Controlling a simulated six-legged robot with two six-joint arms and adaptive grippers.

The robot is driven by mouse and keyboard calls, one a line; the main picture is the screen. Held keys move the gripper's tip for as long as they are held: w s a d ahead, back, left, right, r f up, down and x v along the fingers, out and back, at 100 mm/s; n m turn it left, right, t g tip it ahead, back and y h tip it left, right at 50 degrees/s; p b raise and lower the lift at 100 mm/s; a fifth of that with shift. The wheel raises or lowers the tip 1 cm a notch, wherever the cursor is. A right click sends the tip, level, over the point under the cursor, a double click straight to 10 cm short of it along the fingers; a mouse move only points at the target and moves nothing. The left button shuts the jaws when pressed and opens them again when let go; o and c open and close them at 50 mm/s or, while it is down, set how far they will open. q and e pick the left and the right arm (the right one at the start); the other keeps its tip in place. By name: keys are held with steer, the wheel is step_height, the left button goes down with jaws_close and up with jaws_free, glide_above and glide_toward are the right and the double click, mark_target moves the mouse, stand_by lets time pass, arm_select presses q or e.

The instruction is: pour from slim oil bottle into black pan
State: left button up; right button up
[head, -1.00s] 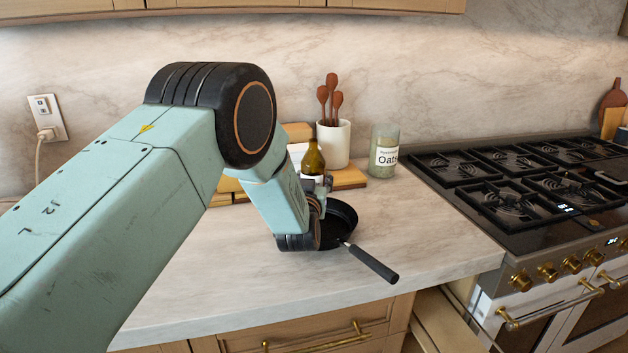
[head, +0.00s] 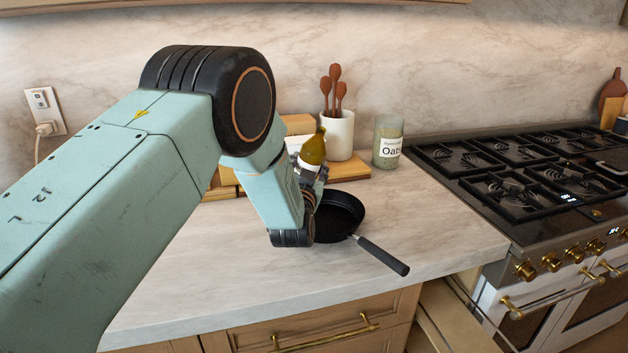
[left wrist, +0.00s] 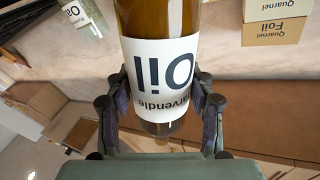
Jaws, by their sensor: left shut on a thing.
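The slim oil bottle (head: 313,150) is amber with a white label. In the left wrist view the bottle (left wrist: 160,75) fills the middle, its label reading "Oil". My left gripper (head: 316,172) is shut on it, a finger on each side of the bottle in the left wrist view (left wrist: 160,105). In the head view the bottle leans slightly to the right, and its lower part is hidden by my gripper. The black pan (head: 338,212) sits on the counter just right of and below my left gripper, its handle toward the front right. My wrist hides the pan's left edge. My right gripper is not in view.
A white crock (head: 338,135) with wooden spoons and an oats jar (head: 387,143) stand behind the pan. A wooden board (head: 350,171) lies near the crock. Foil boxes (left wrist: 275,30) show in the left wrist view. The stove (head: 530,180) is at right; the front counter is clear.

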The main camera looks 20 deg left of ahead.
arm_select(q)
steer(key=shift+w+f, duration=0.4)
steer(key=shift+w, duration=0.15)
steer(key=shift+w+a+f+m+b, duration=0.1)
steer(key=shift+w+a+m+b, duration=0.1)
steer(key=shift+m+b, duration=0.15)
steer(key=shift+s+a+m, duration=0.1)
steer(key=shift+a+m, duration=0.05)
steer(key=shift+m, duration=0.2)
steer(key=shift+s+a+r, duration=0.15)
steer(key=shift+s+r, duration=0.25)
steer(key=shift+w+f, duration=0.25)
steer(key=shift+w, duration=0.15)
steer(key=shift+s+a+r+m+t+b, duration=0.15)
steer(key=shift+s+a+m+t+b, duration=0.15)
steer(key=shift+s+a+m, duration=0.5)
steer(key=shift+w+d, duration=0.15)
steer(key=shift+w, duration=0.3)
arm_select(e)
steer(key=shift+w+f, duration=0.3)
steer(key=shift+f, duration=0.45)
arm_select(q)
steer(key=shift+s+m, duration=0.15)
steer(key=shift+m, duration=0.15)
